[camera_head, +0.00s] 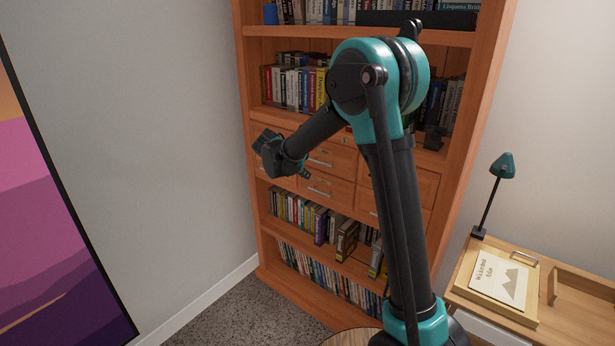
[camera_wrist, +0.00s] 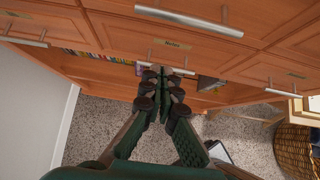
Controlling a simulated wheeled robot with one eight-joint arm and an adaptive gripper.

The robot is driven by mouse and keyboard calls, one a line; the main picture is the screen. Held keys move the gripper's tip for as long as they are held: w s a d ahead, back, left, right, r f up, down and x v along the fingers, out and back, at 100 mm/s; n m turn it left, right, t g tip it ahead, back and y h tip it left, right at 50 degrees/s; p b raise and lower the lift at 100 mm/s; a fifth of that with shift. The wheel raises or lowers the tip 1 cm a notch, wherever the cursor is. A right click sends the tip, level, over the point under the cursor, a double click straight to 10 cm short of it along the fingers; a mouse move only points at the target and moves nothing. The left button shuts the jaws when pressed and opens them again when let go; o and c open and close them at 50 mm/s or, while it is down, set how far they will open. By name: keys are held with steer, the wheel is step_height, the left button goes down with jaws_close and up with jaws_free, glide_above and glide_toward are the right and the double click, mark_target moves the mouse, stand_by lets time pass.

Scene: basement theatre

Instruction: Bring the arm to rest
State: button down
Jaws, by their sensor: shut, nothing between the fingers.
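My arm rises from the lower right of the head view, bends at a high elbow, and its forearm slopes down and left in front of the bookcase (camera_head: 251,91). Its dark wrist end, with my gripper largely hidden or hard to make out, stands before the drawers (camera_head: 327,190). In the wrist view my gripper (camera_wrist: 161,80) is shut and empty, its fingers together in front of the wooden drawer fronts (camera_wrist: 120,36). I cannot tell the exact gap between fingertips and drawers.
A desk (camera_head: 579,326) at the right holds a teal lamp (camera_head: 503,166) and a book (camera_head: 497,279). A wall and picture (camera_head: 55,230) are at the left. The wrist view shows carpet (camera_wrist: 95,118) and a wicker basket (camera_wrist: 292,150).

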steer(key=s+d+f+m+g+y, duration=0.2)
steer(key=s+d+m, duration=1)
steer(key=s+d, duration=0.25)
steer(key=s+d+f+m+y, duration=0.1)
steer(key=s+f+m, duration=0.3)
steer(key=s+m, duration=0.4)
steer(key=s+d+f+m+y, duration=0.2)
steer(key=s+m, duration=0.6)
steer(key=s, duration=0.6)
steer(key=shift+d+f+g+y, duration=0.35)
steer(key=shift+d+f, duration=0.2)
steer(key=shift+f, duration=0.3)
